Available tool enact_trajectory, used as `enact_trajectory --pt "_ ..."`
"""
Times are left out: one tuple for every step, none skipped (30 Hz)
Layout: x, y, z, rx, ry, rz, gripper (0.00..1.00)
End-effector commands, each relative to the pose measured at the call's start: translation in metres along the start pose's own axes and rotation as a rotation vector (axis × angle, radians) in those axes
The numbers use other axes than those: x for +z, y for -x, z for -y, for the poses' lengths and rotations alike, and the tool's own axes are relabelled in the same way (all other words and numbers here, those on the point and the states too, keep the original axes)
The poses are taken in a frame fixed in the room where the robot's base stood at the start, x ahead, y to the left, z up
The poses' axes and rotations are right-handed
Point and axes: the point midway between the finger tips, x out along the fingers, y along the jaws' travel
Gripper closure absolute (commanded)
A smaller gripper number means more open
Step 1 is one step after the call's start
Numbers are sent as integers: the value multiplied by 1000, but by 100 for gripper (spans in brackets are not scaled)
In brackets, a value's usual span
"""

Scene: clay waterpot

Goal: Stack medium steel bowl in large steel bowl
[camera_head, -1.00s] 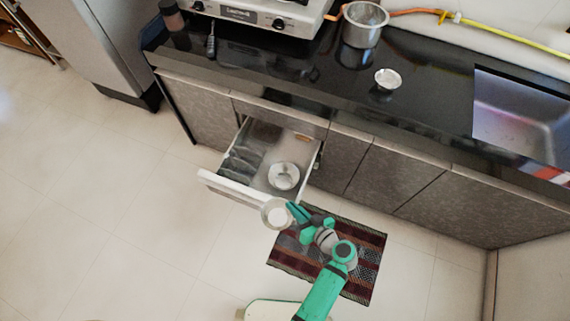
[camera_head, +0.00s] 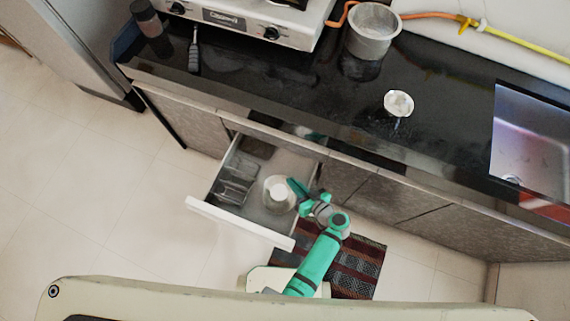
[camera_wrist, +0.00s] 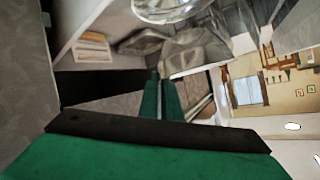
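The large steel bowl (camera_head: 284,208) sits in the open drawer. The medium steel bowl (camera_head: 277,191) shows over it, so the two overlap in the head view. I cannot tell whether the medium bowl rests inside or is held just above. My gripper (camera_head: 293,187) is at the right rim of the medium bowl, its fingers close together and seemingly shut on that rim. In the wrist view my green fingers (camera_wrist: 162,82) are nearly together, with blurred grey shiny shapes beyond their tips. A shiny round steel piece is cut off at the top edge there.
The drawer (camera_head: 240,223) also holds dark compartments (camera_head: 234,184) at its left. A small bowl (camera_head: 399,103) and a steel pot (camera_head: 373,32) stand on the black counter (camera_head: 300,85) above. A stove (camera_head: 245,18) and a sink (camera_head: 525,140) flank them. A striped mat (camera_head: 357,262) lies below.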

Motion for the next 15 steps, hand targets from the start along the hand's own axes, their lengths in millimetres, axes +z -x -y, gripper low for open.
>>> enact_trajectory --pt "7 -4 -2 -2 -3 1 100" --pt "12 -7 -4 -3 -4 1 100" --pt "18 -10 -6 -4 -3 1 100" --pt "22 -12 -8 -4 -3 1 100" --pt "26 -14 -10 -4 -3 1 100" --pt "30 -17 -12 -3 -2 1 100" --pt "34 -18 -13 -3 -2 2 100" --pt "36 -19 -14 -3 -2 1 100" --pt "39 -20 -16 -3 -3 1 100" --pt "40 -21 -17 -3 -3 1 100" --pt "41 -22 -18 -3 -3 0 100" --pt "43 -23 -19 -3 -2 0 100" --pt "44 -24 -20 -3 -3 0 100" --pt "47 -25 -21 -3 -4 0 100" --pt "51 -26 -22 -3 -5 0 100"
